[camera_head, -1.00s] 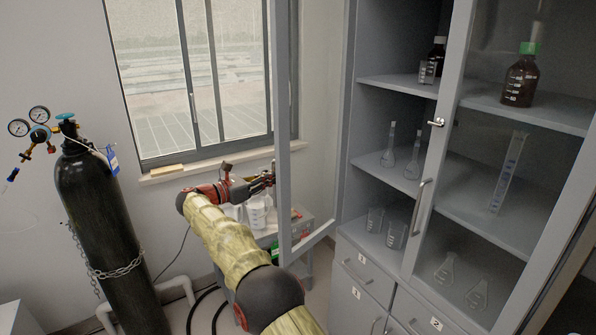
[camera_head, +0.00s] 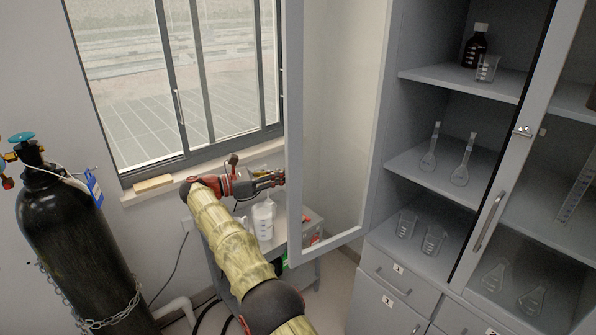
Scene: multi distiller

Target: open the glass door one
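The left glass door (camera_head: 294,130) of the grey cabinet is swung wide open, its grey frame standing out toward the window side. My gripper (camera_head: 280,178) is at the outer edge of this door's frame, at about mid height. The fingertips are small and partly hidden at the frame edge, so I cannot tell whether they touch or grip it. The right glass door (camera_head: 501,190), with its vertical handle, is closed. The left side of the cabinet is exposed, with its shelves (camera_head: 418,162) in plain view.
A black gas cylinder (camera_head: 75,235) with a chain stands at the left. A small grey side table (camera_head: 297,250) holding a white jug (camera_head: 263,220) stands beneath my gripper. Flasks (camera_head: 461,165), beakers and a brown bottle (camera_head: 475,45) stand on the shelves. Drawers are below.

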